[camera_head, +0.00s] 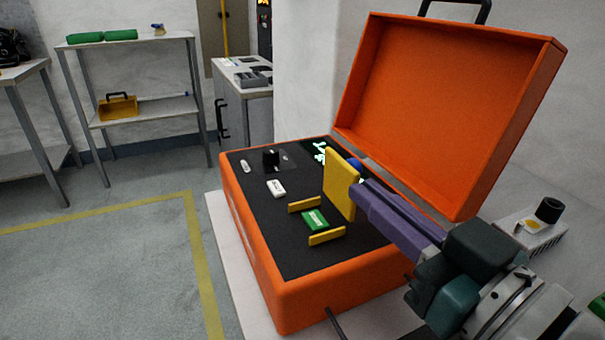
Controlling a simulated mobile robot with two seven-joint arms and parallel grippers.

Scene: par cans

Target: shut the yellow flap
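The yellow flap (339,186) stands upright, open, on the black panel (285,243) inside the orange case (267,283). In front of it are two low yellow side pieces (326,237), with a green and white block (315,219) uncovered between them. My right gripper (358,190) reaches in from the right with its purple fingers together. Its tips are close to the right side of the flap; I cannot tell whether they touch it. Nothing shows between the fingers. My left gripper is not in view.
The orange lid (445,105) stands open behind the panel. A black knob (271,158), a white switch (276,188) and a blue round part (355,163) are on the panel. A small white box (531,233) stands right of the case. Shelves stand far left.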

